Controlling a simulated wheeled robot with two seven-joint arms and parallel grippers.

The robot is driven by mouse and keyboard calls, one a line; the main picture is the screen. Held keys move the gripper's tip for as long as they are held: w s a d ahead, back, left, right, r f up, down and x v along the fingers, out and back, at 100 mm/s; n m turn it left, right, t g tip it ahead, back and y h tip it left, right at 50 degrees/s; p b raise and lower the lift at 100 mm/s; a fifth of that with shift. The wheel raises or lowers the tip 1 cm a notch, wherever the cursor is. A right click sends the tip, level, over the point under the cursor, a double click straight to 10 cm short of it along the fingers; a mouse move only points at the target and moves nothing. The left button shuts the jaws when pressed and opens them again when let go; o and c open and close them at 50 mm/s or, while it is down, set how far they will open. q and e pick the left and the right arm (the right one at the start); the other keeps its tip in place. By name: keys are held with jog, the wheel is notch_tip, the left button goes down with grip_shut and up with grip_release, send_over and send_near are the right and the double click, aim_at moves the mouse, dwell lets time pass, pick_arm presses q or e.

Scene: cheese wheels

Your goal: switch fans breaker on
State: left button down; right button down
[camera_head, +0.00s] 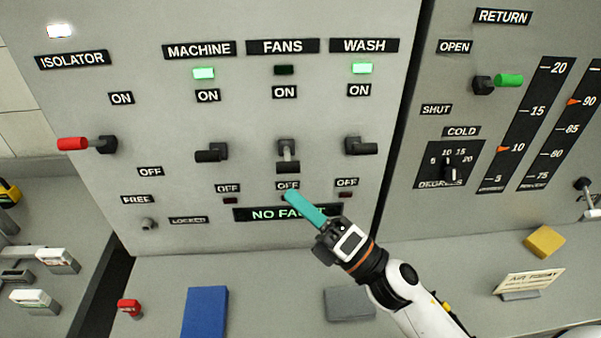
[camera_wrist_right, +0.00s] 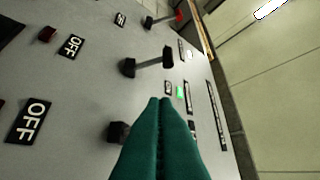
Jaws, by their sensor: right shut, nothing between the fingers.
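The fans breaker (camera_head: 288,157) is a black lever under the FANS label (camera_head: 283,46). Its handle hangs down from the pivot, towards the OFF label (camera_head: 288,185). The fans lamp (camera_head: 285,70) is dark. My right gripper (camera_head: 290,196) has long teal fingers, shut and empty, with the tips just below the lever at the OFF label. In the right wrist view the shut fingers (camera_wrist_right: 165,102) point at the panel; a black block (camera_wrist_right: 118,130) beside them is probably the fans pivot, its handle hidden behind them. My left gripper is not in view.
The machine breaker (camera_head: 211,152) and wash breaker (camera_head: 361,146) flank the lever, their lamps lit green. The red isolator handle (camera_head: 73,144) is at the left. A NO FAULT display (camera_head: 270,214) sits below. A blue block (camera_head: 205,312) and grey block (camera_head: 349,303) lie on the ledge.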

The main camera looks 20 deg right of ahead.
aim_at(287, 160)
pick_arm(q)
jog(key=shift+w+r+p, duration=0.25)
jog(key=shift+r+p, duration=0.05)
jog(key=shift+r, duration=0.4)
pick_arm(e)
jog(key=shift+w+d+r, duration=0.3)
jog(key=shift+w+r, duration=0.35)
jog(key=shift+w, duration=0.15)
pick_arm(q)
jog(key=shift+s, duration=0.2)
